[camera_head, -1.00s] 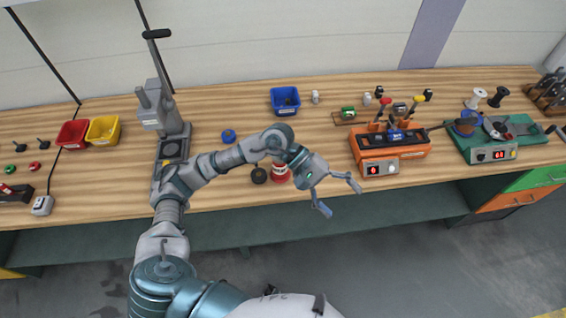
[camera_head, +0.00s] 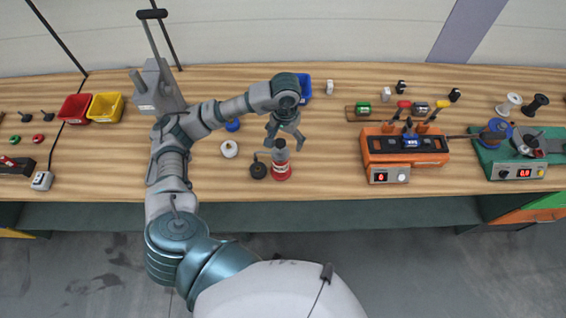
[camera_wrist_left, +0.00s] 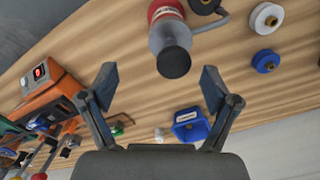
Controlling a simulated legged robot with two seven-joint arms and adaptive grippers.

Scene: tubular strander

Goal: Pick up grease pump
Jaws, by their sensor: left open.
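The likely grease pump (camera_head: 281,171) is an upright bottle with a red base, grey body and dark top, near the table's front edge. It also shows in the left wrist view (camera_wrist_left: 168,32), its dark cap facing the camera. My left gripper (camera_head: 284,144) is open and empty, pointing down around the bottle's top in the head view. In the left wrist view, its fingers (camera_wrist_left: 159,78) are spread to either side below the cap. Contact cannot be told. My right gripper is out of view.
A white spool (camera_head: 229,149) and a blue spool (camera_head: 232,125) lie left of the bottle. A blue bin (camera_head: 304,88) is behind my gripper. An orange device (camera_head: 405,158) stands to the right. The table between the bottle and this device is clear.

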